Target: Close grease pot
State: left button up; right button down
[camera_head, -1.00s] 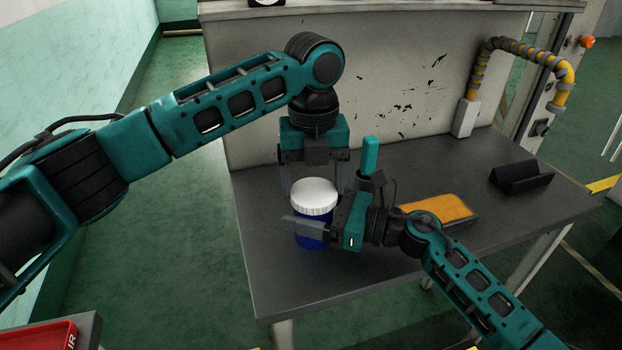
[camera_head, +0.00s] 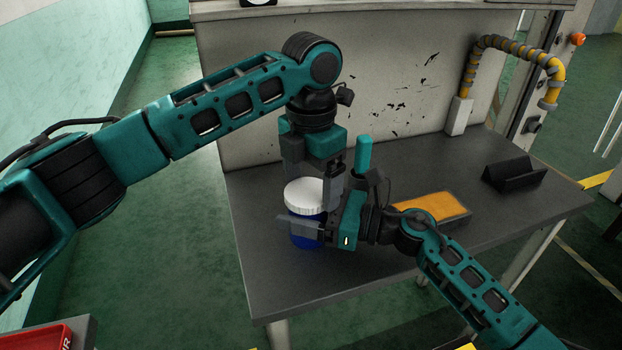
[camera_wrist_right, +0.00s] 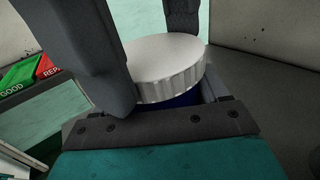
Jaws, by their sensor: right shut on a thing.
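The grease pot, a blue jar (camera_head: 303,242), stands upright near the left edge of the grey table. Its white ribbed lid (camera_head: 305,191) sits on top and looks level; it also shows in the right wrist view (camera_wrist_right: 165,68). My right gripper (camera_head: 306,229) is shut around the blue body from the right. My left gripper (camera_head: 316,187) points down from above, its fingers on opposite sides of the lid. In the right wrist view one left finger (camera_wrist_right: 85,55) overlaps the lid's near left edge and the other is behind it. Whether they press on the lid is unclear.
A dark holder with a teal-handled tool (camera_head: 364,155) stands right behind the right gripper. An orange-topped block (camera_head: 435,207) and a black V-shaped stand (camera_head: 514,174) are farther right on the table (camera_head: 275,290). A pale panel (camera_head: 380,80) rises behind. The table's front left is clear.

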pick_arm(q)
jog(key=shift+o, duration=1.1)
jog(key=shift+r, duration=0.1)
jog(key=shift+r, duration=2.15)
